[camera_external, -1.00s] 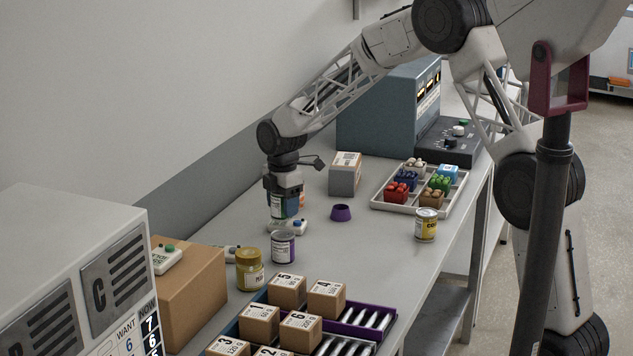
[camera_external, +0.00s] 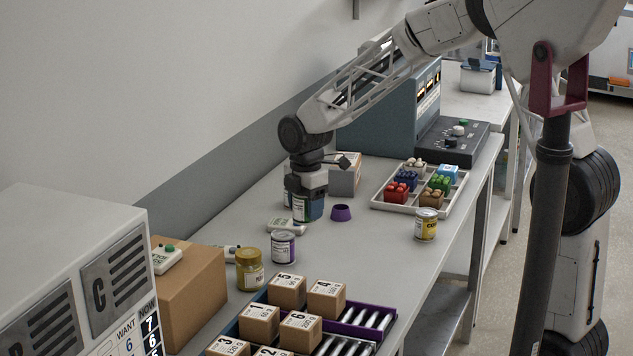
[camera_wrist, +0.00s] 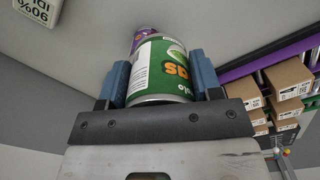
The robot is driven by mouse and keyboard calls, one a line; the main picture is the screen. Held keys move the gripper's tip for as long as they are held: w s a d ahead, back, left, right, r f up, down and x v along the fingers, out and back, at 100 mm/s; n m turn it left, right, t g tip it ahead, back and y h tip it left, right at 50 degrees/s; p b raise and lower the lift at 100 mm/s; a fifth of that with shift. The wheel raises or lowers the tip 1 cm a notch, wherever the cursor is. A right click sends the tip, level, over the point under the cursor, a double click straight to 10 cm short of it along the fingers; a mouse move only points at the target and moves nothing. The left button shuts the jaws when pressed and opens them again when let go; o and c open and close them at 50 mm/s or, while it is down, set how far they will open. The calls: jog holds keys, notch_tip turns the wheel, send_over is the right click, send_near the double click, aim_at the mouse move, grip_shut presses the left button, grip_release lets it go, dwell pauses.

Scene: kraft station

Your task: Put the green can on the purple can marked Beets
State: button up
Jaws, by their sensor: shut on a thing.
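My gripper (camera_external: 307,208) is shut on the green can (camera_wrist: 163,70), which has a white panel and yellow lettering. In the wrist view the can sits between the two blue fingers. In the external view the fingers hide most of it, and whether it clears the table is hard to tell. The purple can (camera_external: 283,247), with a white label, stands upright on the table, nearer the camera and to the left of my gripper. A purple piece, seemingly this can, shows partly hidden behind the green can in the wrist view (camera_wrist: 143,34).
A white device (camera_external: 287,227) lies between gripper and purple can. A mustard-lidded jar (camera_external: 249,272) stands left of it. A purple ring (camera_external: 341,212) lies right of my gripper. A yellow can (camera_external: 426,226), divided tray (camera_external: 387,207) and grey-brown box (camera_external: 346,178) are farther right.

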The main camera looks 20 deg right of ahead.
jog(key=s+d+r, duration=0.1)
jog(key=s+r, duration=0.1)
jog(key=s, duration=1.1)
jog(key=shift+d, duration=0.35)
send_over(284, 233)
jog(key=shift+a+f, duration=0.1)
jog(key=shift+f, duration=0.6)
jog(key=shift+f, duration=1.75)
jog(key=shift+f, duration=0.1)
jog(key=o, duration=1)
